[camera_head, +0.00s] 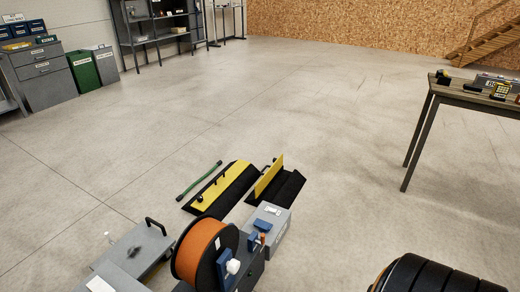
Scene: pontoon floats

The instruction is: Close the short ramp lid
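Two black cable ramps lie side by side on the floor, near the middle of the head view. The right ramp (288,187) looks like the shorter one. Its yellow lid (269,176) stands raised, close to upright, along the left part of its black base, so it is open. The left ramp (235,194) has its yellow lid (224,184) lying flat, with small black handles on it. The near end of the right ramp is partly hidden behind a grey box. Neither of my grippers is in view.
A green bar (199,181) lies left of the ramps. An orange reel (201,250), a grey box (268,225) and a grey handled case (135,248) stand in front. A black ribbed round object (440,275) is at bottom right. A table (450,95) stands right; floor beyond the ramps is clear.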

